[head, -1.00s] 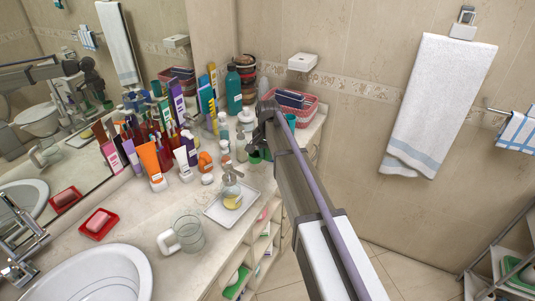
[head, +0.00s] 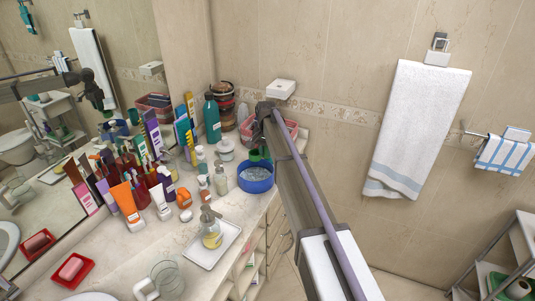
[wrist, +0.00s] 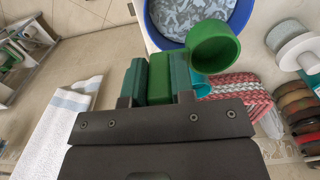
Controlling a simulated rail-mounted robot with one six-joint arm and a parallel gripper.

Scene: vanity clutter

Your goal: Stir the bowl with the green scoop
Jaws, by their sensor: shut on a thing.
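The blue bowl (head: 256,186) stands on the counter near its right edge. It also shows at the top of the wrist view (wrist: 154,32), with a mottled grey-blue inside. My gripper (wrist: 158,65) is shut on the handle of the green scoop (wrist: 213,50). The scoop's round cup overlaps the bowl's rim in the wrist view. In the head view the scoop (head: 257,155) shows just beyond the bowl's far rim. I cannot tell its exact height over the bowl. My arm hides most of the gripper's fingers in the head view.
Bottles, tubes and cups crowd the counter left of the bowl. A soap dispenser (head: 210,233) stands on a white tray (head: 226,241) in front. A teal bottle (head: 212,120) and a pink basket (head: 291,128) are behind. A towel (head: 415,130) hangs on the right wall.

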